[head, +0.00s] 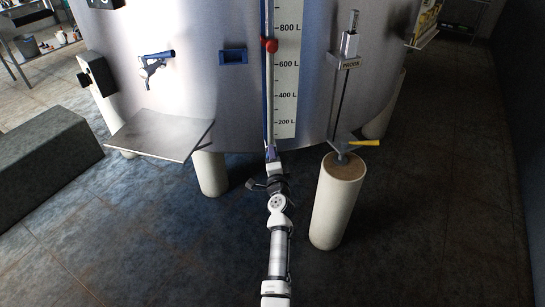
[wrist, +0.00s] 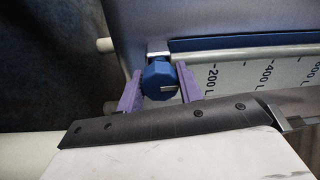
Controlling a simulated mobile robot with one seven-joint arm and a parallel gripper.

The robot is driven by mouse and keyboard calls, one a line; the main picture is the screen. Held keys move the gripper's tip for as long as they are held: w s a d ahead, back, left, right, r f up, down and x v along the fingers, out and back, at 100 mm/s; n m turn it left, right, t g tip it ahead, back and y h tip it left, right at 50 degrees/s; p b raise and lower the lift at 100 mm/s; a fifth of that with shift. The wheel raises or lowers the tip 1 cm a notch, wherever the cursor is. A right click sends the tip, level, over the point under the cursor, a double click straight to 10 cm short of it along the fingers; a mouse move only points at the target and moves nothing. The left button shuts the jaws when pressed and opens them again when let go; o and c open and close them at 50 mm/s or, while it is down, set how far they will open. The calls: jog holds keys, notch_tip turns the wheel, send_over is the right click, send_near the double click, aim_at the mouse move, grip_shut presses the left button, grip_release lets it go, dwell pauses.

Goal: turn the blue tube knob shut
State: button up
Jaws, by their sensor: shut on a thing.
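The blue tube knob (wrist: 159,76) is at the low end of the sight tube (wrist: 240,57), beside the 200 L end of the scale. It is faceted and has a short pale mark on its face. My gripper (wrist: 158,88) has one purple finger on each side of the knob and is shut on it. In the head view my gripper (head: 271,152) is at the foot of the tube, low on the tank front, and hides most of the knob.
The steel tank (head: 205,95) stands on pale legs. A steel shelf (head: 160,135) juts out to the left. A probe rod and a yellow-handled valve (head: 364,142) are to the right. A red marker (head: 269,45) sits higher on the tube. The floor in front is clear.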

jog(key=o, duration=1)
jog(key=s, duration=0.4)
jog(key=s+d, duration=0.1)
jog(key=s, duration=0.4)
jog(key=s+d, duration=0.1)
jog(key=s, duration=0.3)
jog(key=shift+s+f+b, duration=0.3)
jog(key=shift+s+b, duration=0.05)
